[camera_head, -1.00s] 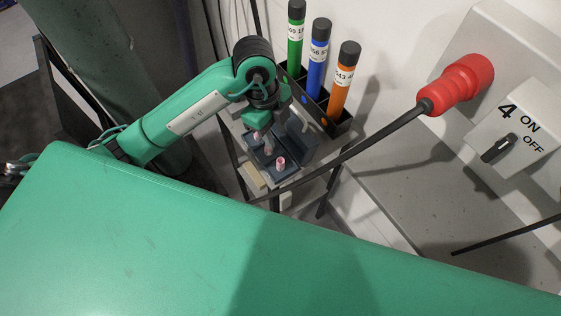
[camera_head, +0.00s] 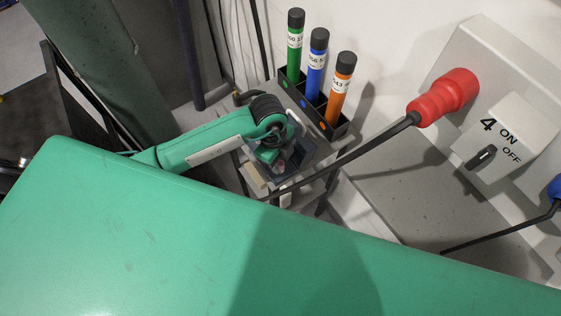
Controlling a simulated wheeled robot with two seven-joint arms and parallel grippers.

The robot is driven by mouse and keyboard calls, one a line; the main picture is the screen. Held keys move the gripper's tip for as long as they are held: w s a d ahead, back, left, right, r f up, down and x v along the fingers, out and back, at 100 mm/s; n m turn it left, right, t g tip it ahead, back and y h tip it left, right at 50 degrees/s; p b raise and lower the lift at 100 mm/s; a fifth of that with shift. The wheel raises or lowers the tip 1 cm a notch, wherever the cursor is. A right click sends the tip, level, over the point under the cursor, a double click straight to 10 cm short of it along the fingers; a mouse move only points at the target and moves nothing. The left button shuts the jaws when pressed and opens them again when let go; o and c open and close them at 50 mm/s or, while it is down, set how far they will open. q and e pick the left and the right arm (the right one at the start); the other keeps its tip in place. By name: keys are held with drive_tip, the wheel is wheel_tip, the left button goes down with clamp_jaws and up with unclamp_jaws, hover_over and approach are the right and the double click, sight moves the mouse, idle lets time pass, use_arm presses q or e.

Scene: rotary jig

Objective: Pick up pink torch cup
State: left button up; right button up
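The pink torch cup (camera_head: 281,166) shows as a small pink spot in the dark blue-grey box (camera_head: 306,160) on the small stand. My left gripper (camera_head: 273,162) is over the box, right beside the cup in the picture. My wrist covers most of it, so I cannot tell whether its fingers are open or shut, or whether they touch the cup. My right gripper is not in view.
Green (camera_head: 295,45), blue (camera_head: 316,65) and orange (camera_head: 338,90) tubes stand in a black rack (camera_head: 340,131) behind the box. A dark rod with a red plug (camera_head: 443,98) crosses in front. A switch box (camera_head: 500,130) is at right.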

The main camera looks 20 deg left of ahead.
use_arm(q)
drive_tip(key=shift+d+f, duration=0.15)
drive_tip(key=shift+f, duration=0.85)
clamp_jaws()
drive_tip(key=shift+r, duration=0.1)
